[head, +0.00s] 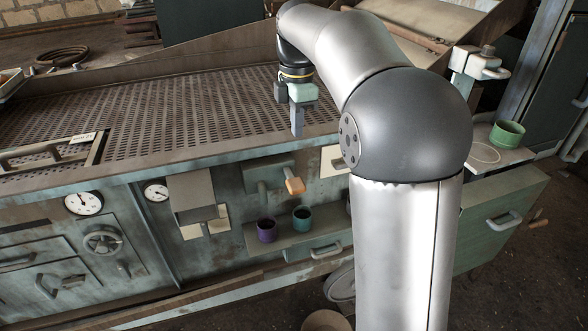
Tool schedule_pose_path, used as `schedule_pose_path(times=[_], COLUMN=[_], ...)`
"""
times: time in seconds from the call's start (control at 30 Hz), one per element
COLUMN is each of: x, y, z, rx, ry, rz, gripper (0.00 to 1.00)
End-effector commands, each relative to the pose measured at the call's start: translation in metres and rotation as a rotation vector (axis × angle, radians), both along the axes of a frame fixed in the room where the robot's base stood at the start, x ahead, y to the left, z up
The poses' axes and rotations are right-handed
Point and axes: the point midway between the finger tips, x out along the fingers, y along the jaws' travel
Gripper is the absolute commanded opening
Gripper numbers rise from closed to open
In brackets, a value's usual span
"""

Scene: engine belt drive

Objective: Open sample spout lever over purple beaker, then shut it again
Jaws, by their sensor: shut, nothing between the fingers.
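The purple beaker (267,235) stands upright on a small ledge on the machine's front. A short spout (262,190) on the panel is above it. A lever with an orange-brown handle (295,186) sticks out to the right of the spout, above the teal beaker. The lever's pivot is hard to make out. My gripper (297,132) points down with its fingers shut and empty. In the picture it is above the lever handle, near the machine's top edge, and apart from the handle.
A teal beaker (302,219) stands right of the purple one on the ledge (285,239). A boxy chute (190,196) sticks out to the left. A green cup (507,134) sits on a side shelf at the right. My arm hides part of the machine's right side.

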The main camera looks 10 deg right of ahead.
Motion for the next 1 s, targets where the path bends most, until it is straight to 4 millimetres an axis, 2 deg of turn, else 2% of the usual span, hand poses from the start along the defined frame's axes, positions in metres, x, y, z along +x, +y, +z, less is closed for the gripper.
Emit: schedule_pose_path(times=[0.23,0.37,0.8,1.0], x=[0.000,0.000,-0.001,-0.001], y=[0.000,0.000,0.000,0.000], z=[-0.002,-0.012,-0.100,-0.128], rx=[0.000,0.000,0.000,0.000], ry=[0.000,0.001,0.003,0.001], rz=[-0.002,-0.003,-0.004,-0.003], gripper=[0.00,0.00,0.00,0.00])
